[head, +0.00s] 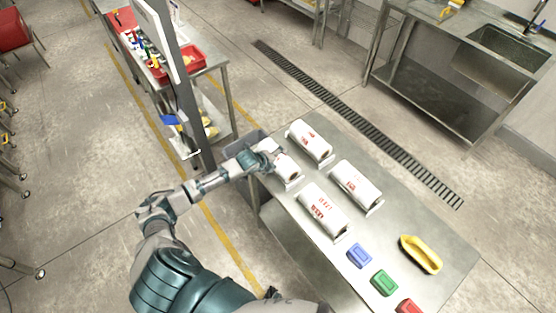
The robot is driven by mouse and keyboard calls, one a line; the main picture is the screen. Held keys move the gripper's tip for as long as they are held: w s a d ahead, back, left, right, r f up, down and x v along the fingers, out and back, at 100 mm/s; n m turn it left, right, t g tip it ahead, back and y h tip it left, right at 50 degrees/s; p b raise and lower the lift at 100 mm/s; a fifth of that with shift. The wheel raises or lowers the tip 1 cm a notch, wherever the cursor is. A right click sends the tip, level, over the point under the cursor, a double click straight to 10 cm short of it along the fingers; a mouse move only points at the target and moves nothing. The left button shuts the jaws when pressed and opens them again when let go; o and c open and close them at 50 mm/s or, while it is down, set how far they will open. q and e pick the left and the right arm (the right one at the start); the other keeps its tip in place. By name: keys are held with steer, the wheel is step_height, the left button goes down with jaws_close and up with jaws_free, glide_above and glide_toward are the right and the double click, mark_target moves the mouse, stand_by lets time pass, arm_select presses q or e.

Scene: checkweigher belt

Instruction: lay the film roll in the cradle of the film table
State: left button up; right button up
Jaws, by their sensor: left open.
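Several white rolls with red print lie on the steel film table (290,222). One roll (285,167) is at the table's left end, partly covered by my left gripper. Another roll (309,139) is behind it, and two more, a right one (356,184) and a front one (323,211), lie nearer the middle. Small supports show under the rolls' ends; I cannot tell which cradle is empty. My left gripper (272,154) is open at the left roll's far end; whether it touches the roll is unclear. My right gripper is not in view.
A dark upright post (185,90) stands left of my gripper.

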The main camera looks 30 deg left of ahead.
arm_select(q)
steer(key=v, duration=1.2)
steer(key=shift+d, duration=0.2)
steer(key=shift+a+f, duration=0.1)
steer(key=shift+a, duration=0.05)
